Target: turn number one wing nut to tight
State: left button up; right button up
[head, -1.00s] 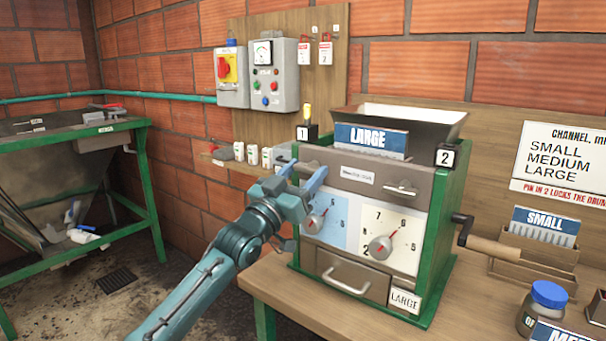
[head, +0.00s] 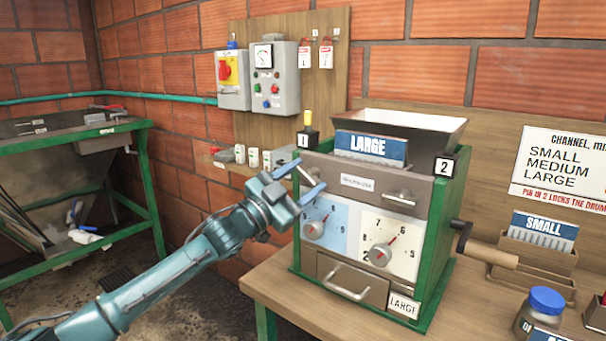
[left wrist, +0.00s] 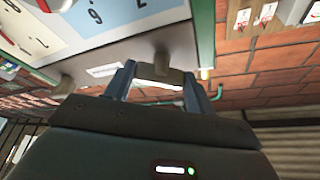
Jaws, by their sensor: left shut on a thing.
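The grey and green machine (head: 372,183) stands on the wooden bench. The number 1 tag (head: 308,139) is at its upper left and the number 2 tag (head: 444,165) at its upper right. My left gripper (head: 306,178) is at the left end of the upper front panel, below tag 1. It is shut on the number one wing nut, which shows between the two fingers in the left wrist view (left wrist: 160,72). The fingers mostly hide this nut in the head view. The number two wing nut (head: 400,197) sits free on the panel's right. My right gripper is not in view.
Two dials, the left one (head: 314,230) and the right one (head: 380,256), lie below the panel. A crank (head: 487,252) sticks out on the right. A LARGE plate (head: 371,147) stands on top. A blue-lidded jar (head: 543,310) is at the bench's right.

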pick_arm(q)
jog(key=m+p, duration=0.1)
jog(key=m+g, duration=0.1)
jog(key=m, duration=0.1)
jog(key=m+g+p, duration=0.1)
jog(key=m, duration=0.1)
jog(key=shift+w+a+r+p, duration=0.1)
jog(key=shift+r+p, duration=0.15)
jog(key=shift+p, duration=0.1)
jog(key=m+g+p, duration=0.1)
jog(key=m+p, duration=0.1)
jog(key=m, duration=0.1)
jog(key=shift+g, duration=0.3)
jog(key=shift+r+m+g+p, duration=0.1)
jog(key=shift+m+g+p, duration=0.2)
jog(key=shift+m+p, duration=0.9)
jog(key=shift+m, duration=0.4)
jog(key=shift+m+g+y+p, duration=0.3)
jog(key=shift+m+y+p, duration=0.2)
jog(key=shift+m, duration=0.5)
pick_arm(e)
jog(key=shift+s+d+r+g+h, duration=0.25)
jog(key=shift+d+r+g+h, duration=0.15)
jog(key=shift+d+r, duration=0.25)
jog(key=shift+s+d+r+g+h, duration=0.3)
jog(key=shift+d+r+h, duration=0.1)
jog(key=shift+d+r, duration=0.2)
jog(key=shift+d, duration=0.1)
pick_arm(q)
jog(key=o, duration=1)
